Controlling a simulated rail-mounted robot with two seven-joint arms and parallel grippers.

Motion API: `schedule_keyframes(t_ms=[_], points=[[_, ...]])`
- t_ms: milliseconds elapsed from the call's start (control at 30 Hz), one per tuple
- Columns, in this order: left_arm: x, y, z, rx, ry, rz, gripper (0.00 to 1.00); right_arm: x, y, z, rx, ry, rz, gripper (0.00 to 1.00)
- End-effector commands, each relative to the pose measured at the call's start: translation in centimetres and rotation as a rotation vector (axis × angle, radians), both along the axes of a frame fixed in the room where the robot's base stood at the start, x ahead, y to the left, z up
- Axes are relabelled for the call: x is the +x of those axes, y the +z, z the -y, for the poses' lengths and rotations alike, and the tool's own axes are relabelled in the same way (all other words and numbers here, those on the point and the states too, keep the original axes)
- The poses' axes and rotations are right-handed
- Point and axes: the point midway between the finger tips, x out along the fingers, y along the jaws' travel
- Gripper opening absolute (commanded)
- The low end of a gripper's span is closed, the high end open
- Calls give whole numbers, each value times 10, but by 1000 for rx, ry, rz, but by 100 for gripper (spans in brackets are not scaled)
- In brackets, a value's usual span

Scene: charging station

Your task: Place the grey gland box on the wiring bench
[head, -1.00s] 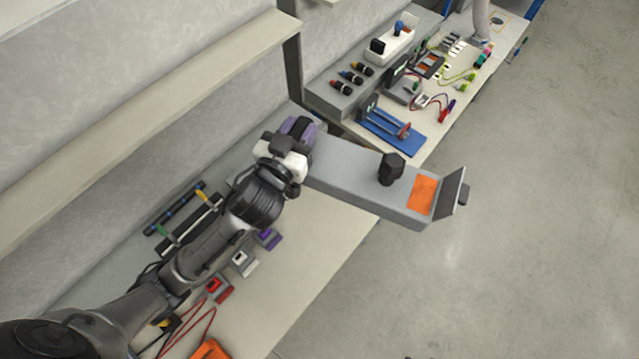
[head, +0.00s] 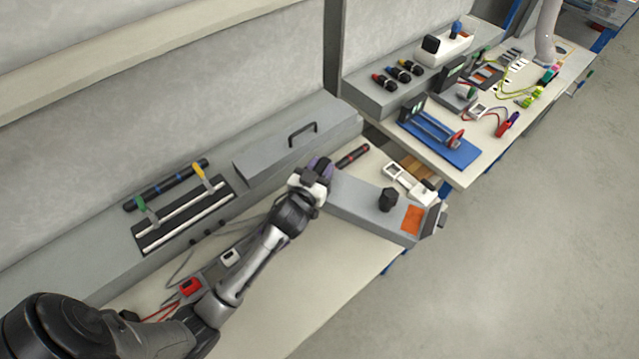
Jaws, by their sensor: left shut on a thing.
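The grey gland box (head: 362,203) is a long grey block with a black knob-like gland (head: 388,199) and an orange patch (head: 412,218) near its right end. My left gripper (head: 320,174) is shut on its left end; the fingertips are partly hidden. The box lies over the right end of the near cream-topped bench (head: 300,290), its right end around the front edge. I cannot tell whether it touches the bench. A second cream-topped bench (head: 462,176) stands beyond; I cannot tell which one is the wiring bench. My right gripper is not in view.
A grey case with a black handle (head: 300,133) stands at the wall. A red-and-black tool (head: 353,156) and a white bracket (head: 404,182) lie behind the box. The far bench holds a blue fixture (head: 440,138) and cables. The near bench's front middle is clear.

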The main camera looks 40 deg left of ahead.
Motion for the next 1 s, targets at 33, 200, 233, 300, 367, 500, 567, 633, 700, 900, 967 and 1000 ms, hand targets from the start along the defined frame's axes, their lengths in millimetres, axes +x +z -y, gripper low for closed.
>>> schedule_keyframes(t_ms=[33, 200, 233, 300, 367, 500, 567, 633, 700, 900, 967, 1000], points=[[0, -12, -2, -3, 3, 0, 0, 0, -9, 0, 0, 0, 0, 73], [-1, -24, -5, -3, 6, -3, 0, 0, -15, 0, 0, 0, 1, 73], [-1, -26, -5, -3, 7, -3, 0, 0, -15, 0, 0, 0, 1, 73], [-1, -28, -5, -3, 7, -3, 0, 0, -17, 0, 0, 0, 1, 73], [-1, -30, -5, -3, 7, -3, 0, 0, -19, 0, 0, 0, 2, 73], [-1, -39, -5, -2, 7, -3, 0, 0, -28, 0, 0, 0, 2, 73], [-1, -43, -5, -2, 7, -3, 0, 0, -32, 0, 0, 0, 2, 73], [-1, -49, -5, -2, 7, -3, 0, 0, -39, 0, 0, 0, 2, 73], [-1, -56, -5, -2, 7, -3, 0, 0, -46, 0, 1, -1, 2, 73], [-1, -76, -5, -2, 7, -4, 0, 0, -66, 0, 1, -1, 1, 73], [-1, -81, -5, -3, 7, -4, 0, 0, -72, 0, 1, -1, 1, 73], [-1, -84, -5, -3, 7, -4, 0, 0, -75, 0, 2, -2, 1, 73]])
